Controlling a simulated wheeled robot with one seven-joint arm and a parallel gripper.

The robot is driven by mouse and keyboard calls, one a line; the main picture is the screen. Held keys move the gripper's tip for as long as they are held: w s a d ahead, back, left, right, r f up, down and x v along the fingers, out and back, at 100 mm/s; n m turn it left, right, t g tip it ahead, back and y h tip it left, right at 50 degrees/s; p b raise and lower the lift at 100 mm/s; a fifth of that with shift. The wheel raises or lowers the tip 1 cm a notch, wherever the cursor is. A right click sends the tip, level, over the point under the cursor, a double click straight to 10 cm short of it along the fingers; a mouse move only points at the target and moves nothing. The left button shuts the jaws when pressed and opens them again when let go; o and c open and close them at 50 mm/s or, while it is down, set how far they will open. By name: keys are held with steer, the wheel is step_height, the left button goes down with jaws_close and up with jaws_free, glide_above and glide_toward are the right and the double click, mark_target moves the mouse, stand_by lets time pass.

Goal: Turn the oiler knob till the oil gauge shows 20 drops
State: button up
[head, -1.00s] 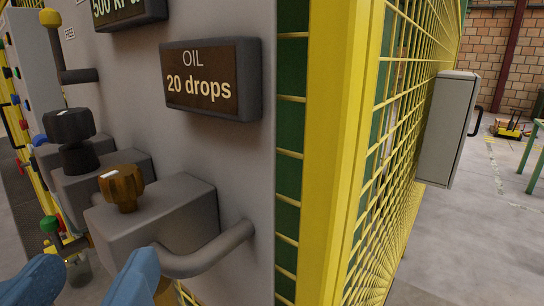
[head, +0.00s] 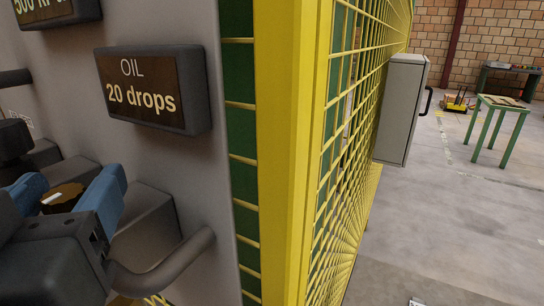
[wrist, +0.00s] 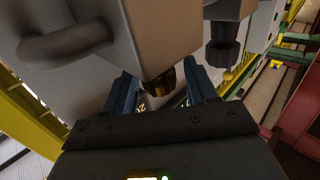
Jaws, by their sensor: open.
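The oil gauge (head: 150,92) on the grey panel reads 20 drops. The oiler knob (head: 66,198) is brown with a white mark on top, on a grey block below the gauge. My gripper (head: 74,184) has its blue fingers on either side of the knob, open.
A black knob (head: 14,140) stands left of the oiler knob. A grey pipe (head: 165,268) bends from the block to the panel. A yellow mesh fence (head: 345,150) with a grey box (head: 403,105) runs to the right. Open floor lies beyond, with a green table (head: 500,104).

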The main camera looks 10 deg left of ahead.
steer(key=shift+c, duration=0.3)
steer(key=c, duration=0.9)
steer(key=shift+o, duration=0.2)
steer(key=shift+m+t+h, duration=0.3)
steer(key=shift+m+h, duration=0.5)
steer(key=shift+h, duration=0.4)
steer(key=o, duration=0.9)
steer(key=shift+s+b, duration=0.1)
steer(key=shift+b, duration=0.2)
steer(key=b+v, duration=0.1)
steer(key=v, duration=0.6)
steer(key=shift+s, duration=0.35)
